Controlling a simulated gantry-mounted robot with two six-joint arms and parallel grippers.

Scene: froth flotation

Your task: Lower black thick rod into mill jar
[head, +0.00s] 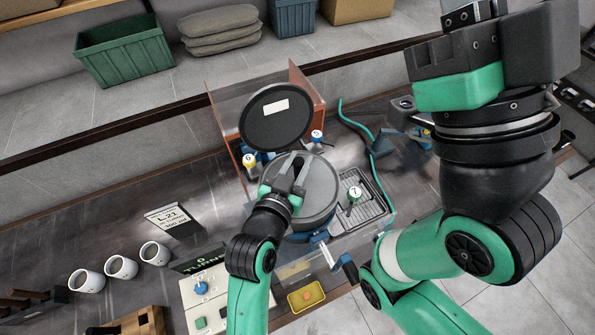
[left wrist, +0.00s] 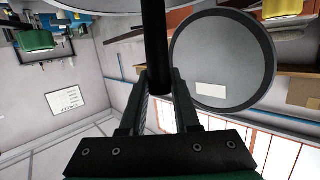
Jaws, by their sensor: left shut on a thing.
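My left gripper (head: 290,172) is over the round grey vessel (head: 322,192), which looks like the mill jar, in the head view. It is shut on the black thick rod (left wrist: 155,40), which stands between the two fingers in the left wrist view and runs out of the top of the picture. My right gripper's fingers are not visible.
A wire-grid tray (head: 366,203) with a green piece tagged 7 lies right of the jar. Pieces tagged 6 (head: 249,160) and 5 (head: 316,136) stand behind it. Several white cups (head: 121,267) and a sign card (head: 168,217) are at the left. My right arm fills the right side.

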